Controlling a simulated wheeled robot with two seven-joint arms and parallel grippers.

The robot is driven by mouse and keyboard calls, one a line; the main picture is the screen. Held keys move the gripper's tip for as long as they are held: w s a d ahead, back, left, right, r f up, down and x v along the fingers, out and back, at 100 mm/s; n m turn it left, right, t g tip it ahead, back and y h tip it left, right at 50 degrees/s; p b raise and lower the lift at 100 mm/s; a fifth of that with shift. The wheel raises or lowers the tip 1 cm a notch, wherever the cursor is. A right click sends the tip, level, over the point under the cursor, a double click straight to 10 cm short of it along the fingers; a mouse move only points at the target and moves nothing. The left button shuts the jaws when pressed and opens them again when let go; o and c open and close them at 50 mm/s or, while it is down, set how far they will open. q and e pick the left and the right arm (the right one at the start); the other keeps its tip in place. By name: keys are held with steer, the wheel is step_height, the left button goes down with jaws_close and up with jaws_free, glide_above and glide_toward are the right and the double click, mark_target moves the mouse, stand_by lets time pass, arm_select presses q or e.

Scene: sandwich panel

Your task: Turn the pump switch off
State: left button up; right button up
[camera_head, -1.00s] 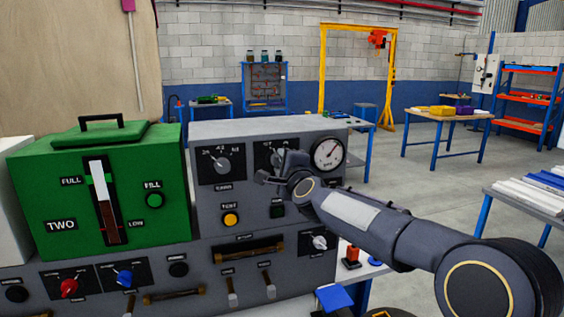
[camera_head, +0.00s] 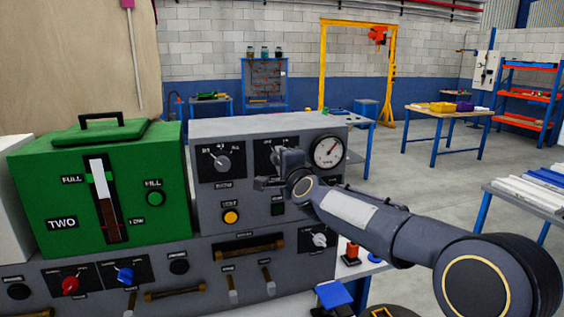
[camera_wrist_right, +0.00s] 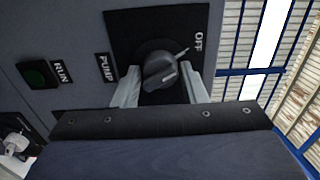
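The pump switch (camera_wrist_right: 160,72) is a dark round knob with a pointer on a black plate, seen in the right wrist view. Its pointer is angled up and right, towards the OFF label (camera_wrist_right: 198,42); the PUMP label (camera_wrist_right: 106,68) is at its left. My right gripper (camera_wrist_right: 161,80) has one pale finger on each side of the knob, and it looks open around it; firm contact cannot be made out. In the head view my right gripper (camera_head: 274,172) is in front of the grey panel's upper dial plate (camera_head: 262,158) and hides most of it. My left gripper is not in view.
The grey panel (camera_head: 207,200) also carries a gauge (camera_head: 328,151), a left dial (camera_head: 222,162), a yellow button (camera_head: 231,217) and a green RUN button (camera_wrist_right: 37,74). A green tank box (camera_head: 60,180) stands at the left.

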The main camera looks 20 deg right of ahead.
steer(key=o, duration=0.3)
steer(key=shift+o, duration=0.2)
steer(key=shift+s, duration=0.1)
steer(key=s, duration=0.7)
steer(key=shift+s+b, duration=0.35)
steer(key=shift+b, duration=0.1)
steer(key=shift+d, duration=0.1)
steer(key=s+f+n+g+y, duration=0.1)
steer(key=s+f+n+g, duration=0.3)
steer(key=s+f, duration=0.4)
steer(key=s+f+n+g+y, duration=0.1)
steer(key=s+f+n+g, duration=0.3)
steer(key=s+f, duration=0.5)
steer(key=s+f+n+g+y, duration=0.1)
steer(key=s+f+n+g, duration=0.3)
steer(key=s, duration=1.6)
step_height(320, 180, down, 4)
steer(key=n, duration=0.3)
steer(key=shift+s+f+n, duration=0.2)
steer(key=shift+s+n, duration=0.2)
